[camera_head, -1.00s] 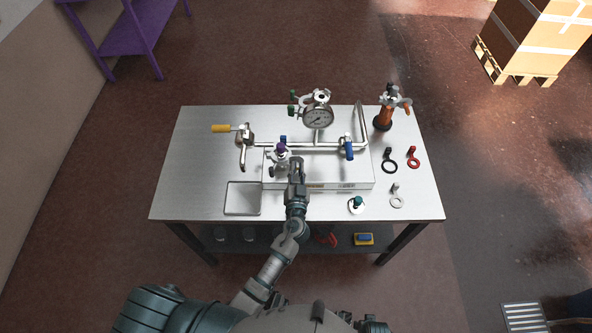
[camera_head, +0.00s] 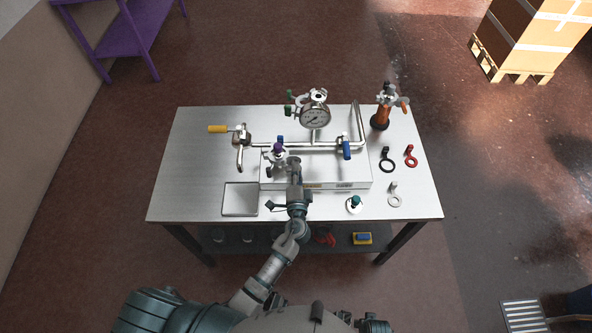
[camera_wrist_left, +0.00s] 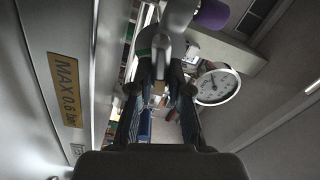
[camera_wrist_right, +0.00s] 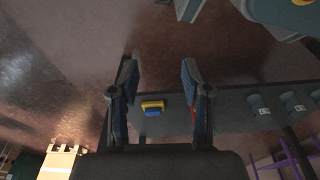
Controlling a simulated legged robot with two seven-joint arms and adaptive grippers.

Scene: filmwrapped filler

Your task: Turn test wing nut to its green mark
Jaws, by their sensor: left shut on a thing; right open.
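The test wing nut sits on the small fitting with a purple cap (camera_head: 278,148) on the pipe rig, left of centre on the table. My left gripper (camera_head: 293,166) is at the front right of this fitting. In the left wrist view its fingers (camera_wrist_left: 160,88) are shut on a light metal piece (camera_wrist_left: 162,55), which I take for the wing nut. A green patch shows beside it; the fingers hide part of the nut. The purple cap also shows at the upper right there (camera_wrist_left: 212,13). My right gripper (camera_wrist_right: 155,80) is open and empty, away from the rig.
The pressure gauge (camera_head: 315,116) stands behind the rig. An empty tray (camera_head: 240,213) lies at front left.

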